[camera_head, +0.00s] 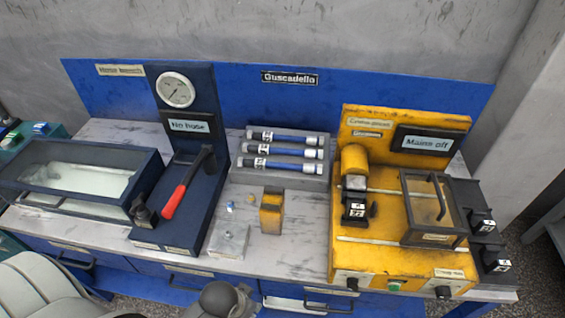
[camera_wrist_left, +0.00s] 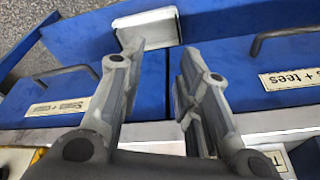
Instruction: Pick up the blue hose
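My right gripper is in neither view.
Left of the rack is a dark stand with a gauge (camera_head: 175,90) and a red-handled lever (camera_head: 182,190). A yellow machine (camera_head: 390,262) is at right. A small yellow block (camera_head: 271,212) and a metal block (camera_head: 229,242) stand before the rack.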

